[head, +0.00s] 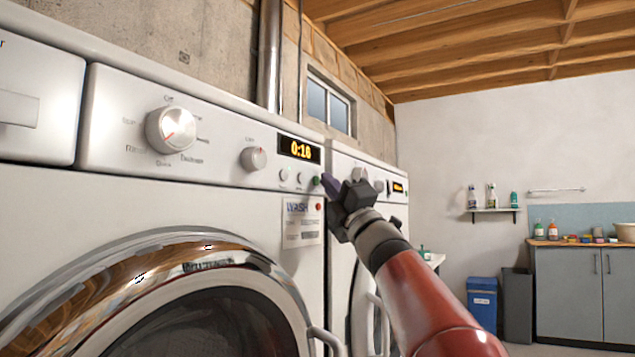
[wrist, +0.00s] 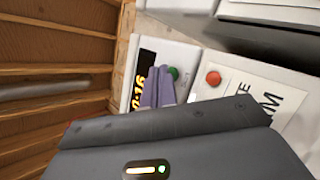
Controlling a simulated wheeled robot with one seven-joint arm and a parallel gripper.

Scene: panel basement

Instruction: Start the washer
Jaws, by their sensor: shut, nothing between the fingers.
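The white washer (head: 180,205) fills the left of the head view, with a large dial (head: 171,129), a smaller knob (head: 254,158) and a lit display (head: 299,149) reading 0:16. A green button (head: 317,181) sits at the panel's right end, and it also shows in the wrist view (wrist: 173,73). A red button (head: 318,206) sits below it, by a WASH label (head: 302,222). My gripper (head: 328,182) is shut and empty, its purple-grey fingertips (wrist: 160,74) right beside the green button. Whether they touch it I cannot tell.
A second white machine (head: 342,225) stands just right of the washer, partly behind my gripper and arm. The washer's door handle (head: 326,340) sticks out below. A blue bin (head: 482,300) and grey cabinet (head: 585,290) stand farther right.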

